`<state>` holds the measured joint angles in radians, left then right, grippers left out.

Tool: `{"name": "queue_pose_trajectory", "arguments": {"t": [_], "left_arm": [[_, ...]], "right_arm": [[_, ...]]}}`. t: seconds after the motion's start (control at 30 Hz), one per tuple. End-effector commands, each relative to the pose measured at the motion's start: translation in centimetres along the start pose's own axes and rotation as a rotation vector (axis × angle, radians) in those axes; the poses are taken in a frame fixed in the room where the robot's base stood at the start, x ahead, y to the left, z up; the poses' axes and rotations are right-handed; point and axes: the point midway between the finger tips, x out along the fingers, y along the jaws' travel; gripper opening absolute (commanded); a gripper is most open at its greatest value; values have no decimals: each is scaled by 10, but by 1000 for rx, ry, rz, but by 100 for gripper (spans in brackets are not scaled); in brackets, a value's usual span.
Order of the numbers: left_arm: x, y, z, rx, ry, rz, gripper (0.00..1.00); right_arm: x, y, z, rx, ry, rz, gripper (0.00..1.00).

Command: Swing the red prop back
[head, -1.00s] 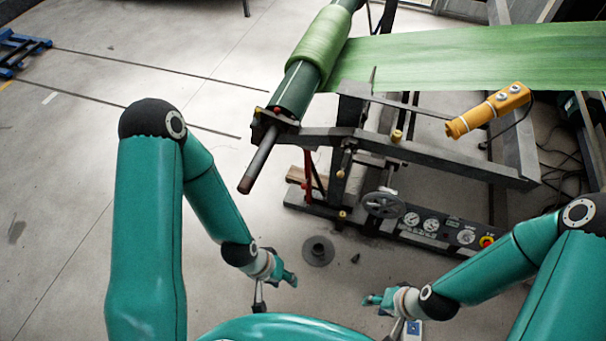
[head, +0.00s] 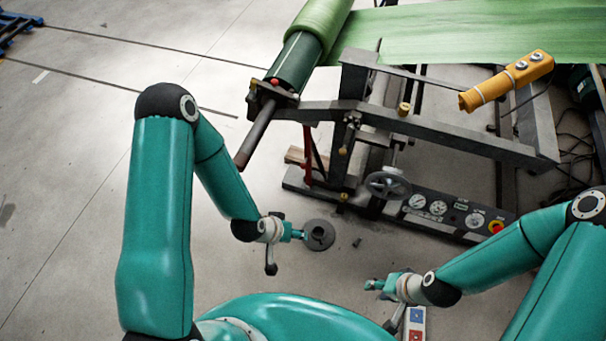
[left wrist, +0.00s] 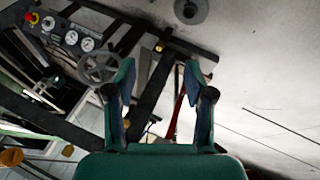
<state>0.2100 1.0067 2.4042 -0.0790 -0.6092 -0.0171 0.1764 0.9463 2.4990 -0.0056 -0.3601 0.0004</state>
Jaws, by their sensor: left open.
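The red prop (head: 308,156) is a thin upright bar under the near end of the unwind stand's frame, beside a dark post. My left gripper (head: 301,234) is in front of the stand, below and apart from the prop. In the left wrist view the left gripper (left wrist: 160,76) has its fingers spread with nothing between them. My right gripper (head: 374,285) is low in front of the gauge panel, apart from the stand; its finger gap is too small to judge.
A green film roll (head: 318,28) sits on a shaft that sticks out toward me. A handwheel (head: 388,185), gauge panel (head: 455,214) and yellow pendant (head: 508,80) are to the right. A dark disc (head: 318,235) lies on the floor.

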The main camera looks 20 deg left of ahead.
Motion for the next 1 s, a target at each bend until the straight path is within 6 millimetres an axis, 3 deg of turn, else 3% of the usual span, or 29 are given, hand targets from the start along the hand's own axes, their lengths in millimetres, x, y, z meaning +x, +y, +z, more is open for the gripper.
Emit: {"name": "queue_pose_trajectory", "arguments": {"t": [0.03,0.1,0.3,0.5,0.73,0.83,1.0], "left_arm": [[46,-18,-5,10,68,5,53],[78,-31,-23,26,170,13,53],[154,-65,-71,69,464,35,53],[212,-99,-108,108,758,55,53],[249,-131,-133,137,1051,75,53],[255,-139,-138,145,1136,81,53],[256,-145,-142,152,1211,86,53]], "right_arm": [[41,15,0,0,-1,0,40],[69,25,0,0,-1,0,40],[144,52,-1,0,0,0,40],[219,79,-1,0,0,0,40],[287,104,-2,0,0,0,40],[304,110,-2,0,0,0,40],[315,114,-2,0,0,0,40]]}}
